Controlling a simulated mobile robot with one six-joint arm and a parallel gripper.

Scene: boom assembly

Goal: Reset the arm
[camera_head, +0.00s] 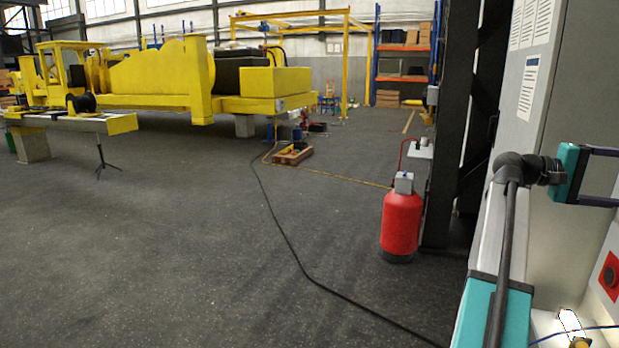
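No gripper fingertips show in the head view. At the right edge there is a teal block (570,174) on a black elbow joint (515,168), with two dark bars running out of the picture. A black hose or tube (505,250) drops from the elbow to a larger teal housing (488,318) at the bottom. Whether the gripper holds anything is hidden.
A pale cabinet (580,110) and dark steel column (455,120) stand close on the right. A red gas cylinder (401,222) stands left of the column. A black cable (290,245) crosses the open floor. A yellow machine (160,75) stands at the back left.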

